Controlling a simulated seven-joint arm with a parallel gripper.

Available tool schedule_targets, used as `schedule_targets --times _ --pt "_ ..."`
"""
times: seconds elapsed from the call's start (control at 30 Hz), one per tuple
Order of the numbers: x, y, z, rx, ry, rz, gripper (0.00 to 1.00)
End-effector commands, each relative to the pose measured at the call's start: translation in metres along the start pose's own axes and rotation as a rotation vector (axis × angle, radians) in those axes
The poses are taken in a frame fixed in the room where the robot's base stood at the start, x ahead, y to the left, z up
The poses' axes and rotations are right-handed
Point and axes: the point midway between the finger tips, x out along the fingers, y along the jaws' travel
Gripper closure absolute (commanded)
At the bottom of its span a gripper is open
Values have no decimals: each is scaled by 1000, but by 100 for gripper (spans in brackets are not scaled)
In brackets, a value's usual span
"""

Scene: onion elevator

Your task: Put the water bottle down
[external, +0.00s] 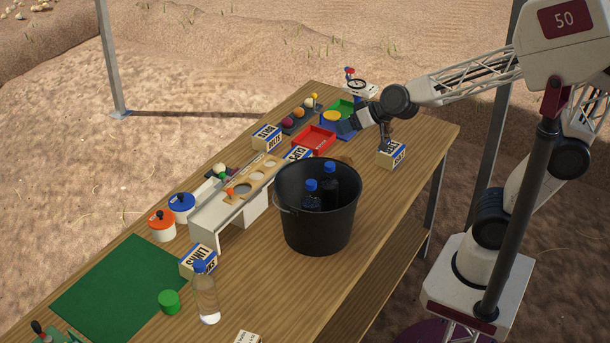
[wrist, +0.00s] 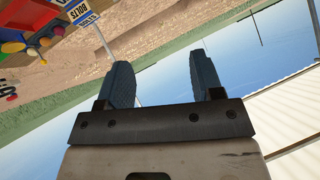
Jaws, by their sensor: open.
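A clear water bottle (external: 207,297) with a blue cap stands upright on the wooden table, at the near end beside a green cylinder (external: 169,301). Two more bottles with blue caps (external: 311,194) stand inside the black bucket (external: 318,231); their lower parts are hidden by its wall. My gripper (external: 347,127) is over the far end of the table, well away from the clear bottle. In the wrist view its two blue fingers (wrist: 162,68) are apart with nothing between them. No bottle shows in the wrist view.
A white stand with a holed wooden top (external: 245,180) is left of the bucket. A red tray (external: 314,139) and several labelled boxes, one a bolts box (wrist: 77,10), are near my gripper. A green mat (external: 122,289) lies front left.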

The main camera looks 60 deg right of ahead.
Motion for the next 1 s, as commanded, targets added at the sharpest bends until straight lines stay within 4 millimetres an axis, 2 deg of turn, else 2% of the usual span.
schedule_targets --times 0.27,0.43,0.6,0.8,1.0 --pt "-59 47 47 -82 -280 47 40" --pt "-101 83 79 -109 -459 151 40" --pt "-138 113 101 -112 -589 264 40" --pt "-157 128 113 -109 -656 333 40" --pt "-159 129 114 -109 -663 338 40"
